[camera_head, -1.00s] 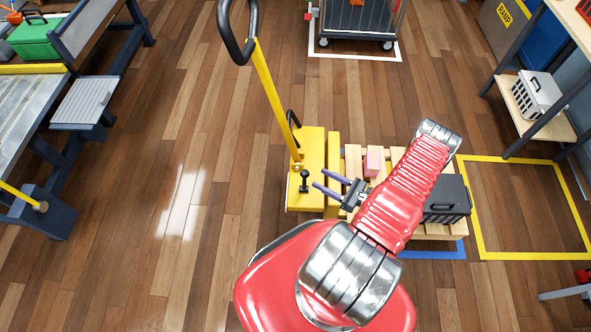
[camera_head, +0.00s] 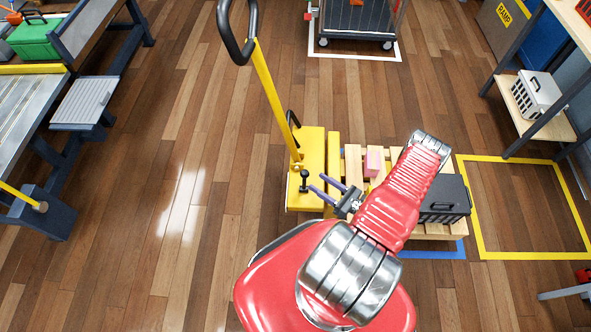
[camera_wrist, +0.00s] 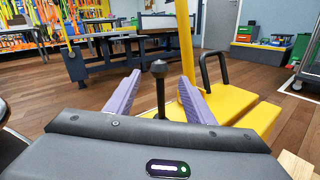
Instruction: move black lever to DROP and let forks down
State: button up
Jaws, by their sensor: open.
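The black lever (camera_head: 304,181), a round knob on a thin stem, stands on the yellow pallet truck (camera_head: 312,155). My gripper (camera_head: 315,182) is open just to the right of the lever, with its two purple fingers pointing at it. In the wrist view the lever (camera_wrist: 159,90) stands upright between the two fingers (camera_wrist: 158,78), with a gap on each side. The truck's yellow body also shows in the wrist view (camera_wrist: 235,105).
The truck's tall yellow handle (camera_head: 268,95) rises behind the lever, with a black loop beside it. A pink box (camera_head: 374,162) and a dark crate (camera_head: 446,200) sit on the pallet. A yellow floor outline (camera_head: 483,240) lies to the right. The floor at left is clear.

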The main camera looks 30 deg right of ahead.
aim_at(304, 181)
jog(key=x, duration=1.1)
jog(key=shift+w, duration=0.35)
jog(key=shift+a, duration=0.1)
jog(key=shift+c, duration=0.2)
grip_shut()
